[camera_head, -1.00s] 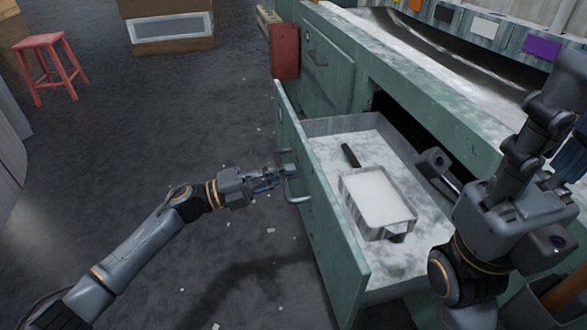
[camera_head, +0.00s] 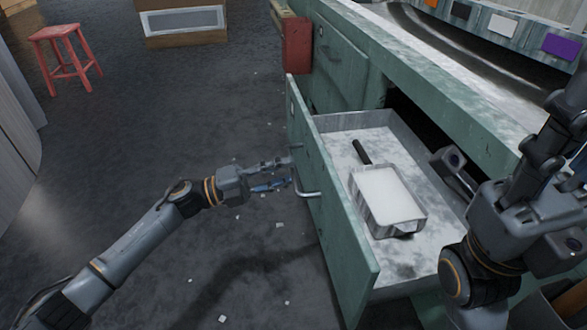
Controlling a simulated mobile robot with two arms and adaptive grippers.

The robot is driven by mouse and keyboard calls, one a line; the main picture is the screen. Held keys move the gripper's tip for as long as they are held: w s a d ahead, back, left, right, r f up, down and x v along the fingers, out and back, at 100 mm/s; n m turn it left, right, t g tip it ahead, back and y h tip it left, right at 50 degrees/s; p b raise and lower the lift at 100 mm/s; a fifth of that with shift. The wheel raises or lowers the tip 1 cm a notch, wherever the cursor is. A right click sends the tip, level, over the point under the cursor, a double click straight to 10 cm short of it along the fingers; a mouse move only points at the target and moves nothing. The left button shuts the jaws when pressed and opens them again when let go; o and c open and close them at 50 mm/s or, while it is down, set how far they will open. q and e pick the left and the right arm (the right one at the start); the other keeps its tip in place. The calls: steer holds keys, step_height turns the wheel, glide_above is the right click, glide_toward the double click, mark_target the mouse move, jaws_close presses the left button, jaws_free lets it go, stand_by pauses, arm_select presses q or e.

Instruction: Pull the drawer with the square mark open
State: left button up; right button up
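The green drawer (camera_head: 330,200) stands pulled out of the bench, its inside showing. Its front is seen edge-on, and I cannot make out a square mark on it. A metal bar handle (camera_head: 308,193) sticks out from the front. My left gripper (camera_head: 287,174) is at the handle's left end with its fingers parted, one above the other. The fingers do not close around the bar; whether they touch it is unclear. My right gripper (camera_head: 500,205) is beside the drawer's right side, and its fingertips are hard to make out.
A metal box of white material (camera_head: 388,197) and a dark handle-like bar (camera_head: 361,151) lie in the drawer. The green bench (camera_head: 440,85) runs along the right. A red box (camera_head: 297,45) stands beyond. A red stool (camera_head: 65,58) is far left.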

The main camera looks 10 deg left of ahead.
arm_select(q)
steer(key=v, duration=0.9)
steer(key=shift+a, duration=0.2)
